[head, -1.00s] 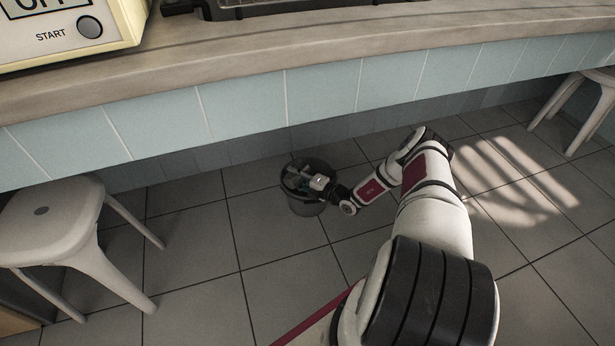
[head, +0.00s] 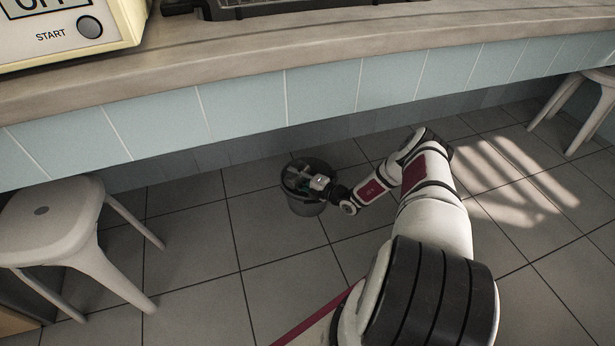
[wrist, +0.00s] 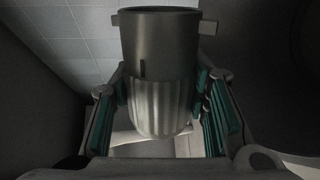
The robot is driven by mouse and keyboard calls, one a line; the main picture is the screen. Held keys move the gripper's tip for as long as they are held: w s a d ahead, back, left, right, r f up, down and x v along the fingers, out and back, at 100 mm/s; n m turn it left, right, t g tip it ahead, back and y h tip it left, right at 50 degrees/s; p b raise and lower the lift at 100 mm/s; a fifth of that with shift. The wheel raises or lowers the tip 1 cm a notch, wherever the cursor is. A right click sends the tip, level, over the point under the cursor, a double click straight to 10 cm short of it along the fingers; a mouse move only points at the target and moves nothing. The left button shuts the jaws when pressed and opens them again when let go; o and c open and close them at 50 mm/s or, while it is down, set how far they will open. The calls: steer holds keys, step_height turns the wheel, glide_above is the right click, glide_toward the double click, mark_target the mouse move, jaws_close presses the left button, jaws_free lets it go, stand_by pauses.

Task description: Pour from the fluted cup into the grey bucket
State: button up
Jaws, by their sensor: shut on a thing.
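The fluted cup (wrist: 161,103) is dull grey metal, with a fluted, rounded lower part and a smooth upper part with small side lugs. In the wrist view it sits between the teal pads of my gripper (wrist: 165,108), which is shut on it. In the head view the grey bucket (head: 306,209) stands upright on the floor below the counter. My gripper (head: 304,180) is over the bucket's mouth there. The cup is small and partly hidden in that view, so its exact tilt and anything inside it cannot be told. The bucket's inside is mostly dark and covered by my gripper.
A white stool (head: 60,222) stands at the left and another stool (head: 590,98) at the far right. The counter (head: 330,55) with its tiled front runs behind the bucket. A cream appliance (head: 75,30) sits on it. The tiled floor around the bucket is clear.

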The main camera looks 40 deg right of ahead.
steer(key=shift+a+r+n, duration=0.25)
steer(key=shift+r+n, duration=0.1)
steer(key=shift+n, duration=0.25)
steer(key=shift+s+a+r+n+h+p, duration=0.3)
steer(key=shift+a+p, duration=0.15)
steer(key=shift+p, duration=0.45)
steer(key=shift+f, duration=0.15)
steer(key=shift+a, duration=0.1)
